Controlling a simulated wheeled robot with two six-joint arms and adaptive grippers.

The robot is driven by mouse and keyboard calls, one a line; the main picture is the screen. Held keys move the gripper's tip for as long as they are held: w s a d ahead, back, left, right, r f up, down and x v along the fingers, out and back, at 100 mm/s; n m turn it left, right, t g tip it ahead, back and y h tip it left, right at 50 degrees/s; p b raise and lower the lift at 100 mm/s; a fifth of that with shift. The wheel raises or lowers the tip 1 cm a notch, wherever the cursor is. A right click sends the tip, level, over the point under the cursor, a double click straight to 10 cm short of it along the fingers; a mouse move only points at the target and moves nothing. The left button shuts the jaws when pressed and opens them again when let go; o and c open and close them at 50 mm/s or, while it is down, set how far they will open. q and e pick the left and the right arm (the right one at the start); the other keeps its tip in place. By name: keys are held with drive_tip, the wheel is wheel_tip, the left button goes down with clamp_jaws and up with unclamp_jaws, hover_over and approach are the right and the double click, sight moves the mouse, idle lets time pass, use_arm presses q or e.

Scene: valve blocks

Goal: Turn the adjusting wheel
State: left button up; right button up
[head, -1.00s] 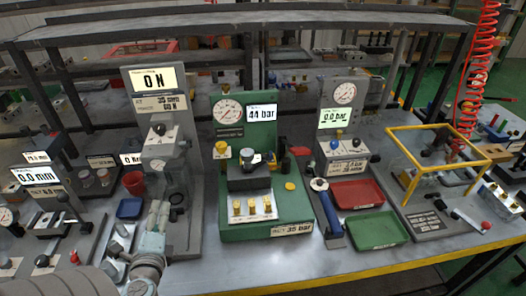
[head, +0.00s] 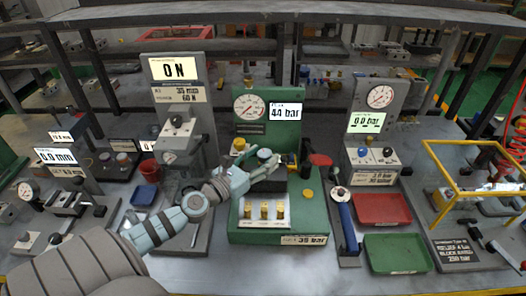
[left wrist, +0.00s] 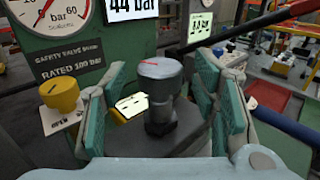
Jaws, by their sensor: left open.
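The adjusting wheel appears to be a grey round knob (left wrist: 160,70) with a red mark on its flat top. It stands upright on a dark block of the green valve station (head: 280,212). In the left wrist view it appears between the fingers of my left gripper (left wrist: 163,84), with a visible gap on both sides. In the head view my left gripper (head: 266,170) is at the knob (head: 264,154) and partly covers the block. The gripper is open and empty. The station's display (head: 284,112) reads 44 bar beside a dial gauge (head: 249,107).
A yellow cap (left wrist: 60,95) stands left of the fingers. Several brass fittings (head: 264,211) stand on the station's front plate. The force station (head: 182,100) is to the left. A blue-handled tool (head: 347,225), red tray (head: 381,209) and green tray (head: 397,252) lie to the right.

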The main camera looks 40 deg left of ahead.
use_arm(q)
drive_tip(key=shift+w, duration=0.7)
drive_tip(key=shift+d, duration=0.1)
use_arm(e)
drive_tip(key=shift+r, duration=0.3)
